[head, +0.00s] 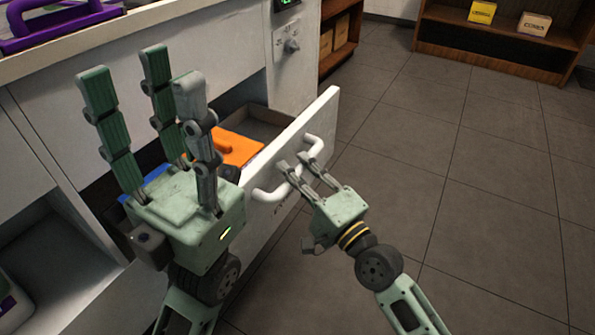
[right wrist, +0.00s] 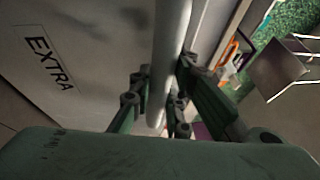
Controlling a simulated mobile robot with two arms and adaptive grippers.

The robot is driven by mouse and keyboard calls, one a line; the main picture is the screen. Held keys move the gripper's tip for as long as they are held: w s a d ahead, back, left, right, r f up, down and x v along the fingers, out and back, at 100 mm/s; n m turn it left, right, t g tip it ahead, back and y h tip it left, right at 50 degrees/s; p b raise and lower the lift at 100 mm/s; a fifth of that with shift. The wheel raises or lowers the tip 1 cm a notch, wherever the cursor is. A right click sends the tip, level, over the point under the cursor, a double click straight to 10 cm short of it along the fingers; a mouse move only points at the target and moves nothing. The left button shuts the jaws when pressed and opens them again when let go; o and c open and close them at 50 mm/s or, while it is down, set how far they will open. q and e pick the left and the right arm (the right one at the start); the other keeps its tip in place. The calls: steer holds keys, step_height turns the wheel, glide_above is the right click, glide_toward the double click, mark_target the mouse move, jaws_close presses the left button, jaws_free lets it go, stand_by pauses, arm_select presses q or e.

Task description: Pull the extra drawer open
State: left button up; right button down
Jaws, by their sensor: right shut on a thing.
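The extra drawer (head: 318,128) stands pulled out from the white counter, with its inside showing. Its front carries a white bar handle (head: 272,195). The right wrist view shows the word EXTRA on the drawer front (right wrist: 62,112) and the handle (right wrist: 171,60) running between my fingers. My right gripper (head: 299,168) is shut on the handle. My left gripper (head: 150,75) is raised in front of the counter, fingers pointing up and spread apart, holding nothing. It hides part of the drawer.
An orange item (head: 236,148) and a blue item (head: 157,172) lie in the drawer. A purple-handled thing (head: 60,22) is on the counter top. A wooden shelf (head: 490,45) with boxes stands at the back. The tiled floor at right is clear.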

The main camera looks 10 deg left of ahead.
steer(key=shift+f, duration=0.15)
steer(key=c, duration=1.7)
jaws_free()
steer(key=shift+o, duration=0.2)
steer(key=v, duration=1.2)
